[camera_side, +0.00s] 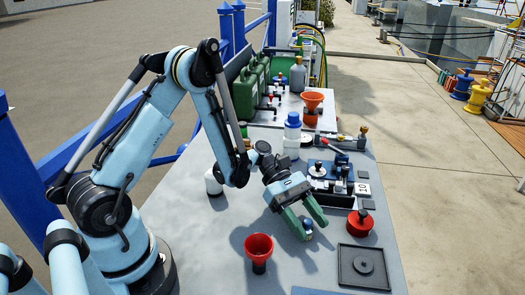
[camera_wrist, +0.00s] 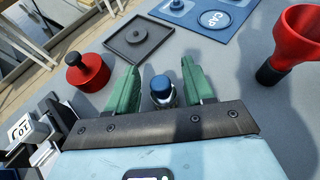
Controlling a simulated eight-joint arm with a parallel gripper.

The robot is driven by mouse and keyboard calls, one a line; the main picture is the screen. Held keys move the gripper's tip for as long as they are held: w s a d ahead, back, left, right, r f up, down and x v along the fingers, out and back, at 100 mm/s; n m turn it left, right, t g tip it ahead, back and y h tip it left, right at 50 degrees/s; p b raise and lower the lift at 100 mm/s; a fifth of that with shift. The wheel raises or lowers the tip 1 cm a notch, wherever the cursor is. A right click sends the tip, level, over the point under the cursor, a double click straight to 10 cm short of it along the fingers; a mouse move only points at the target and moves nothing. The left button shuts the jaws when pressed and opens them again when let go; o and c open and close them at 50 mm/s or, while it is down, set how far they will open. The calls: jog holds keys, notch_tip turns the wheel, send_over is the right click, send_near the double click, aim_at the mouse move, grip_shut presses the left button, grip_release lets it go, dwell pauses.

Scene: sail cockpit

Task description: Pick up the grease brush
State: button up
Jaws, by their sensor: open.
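My gripper (camera_side: 314,229) is open and points down over the grey table. A small item with a round blue cap and a shiny pale body (camera_wrist: 162,88) stands between its two green fingers, with a gap visible on each side in the wrist view. In the side view its blue cap (camera_side: 308,225) shows between the fingertips. I cannot tell whether this item is the grease brush; no bristles show. The fingers also show in the wrist view (camera_wrist: 159,75).
A red knobbed pot (camera_side: 359,222) and a dark square tray (camera_side: 364,267) lie to the right. A red funnel (camera_side: 258,248) stands left of my gripper. A dark rack of parts (camera_side: 335,185), a blue-capped bottle (camera_side: 292,135) and green cans (camera_side: 242,95) stand behind. A blue "CAP" mat (camera_wrist: 205,15) lies ahead.

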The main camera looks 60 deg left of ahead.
jog(key=shift+c, duration=0.4)
grip_shut()
jog(key=shift+r, duration=0.2)
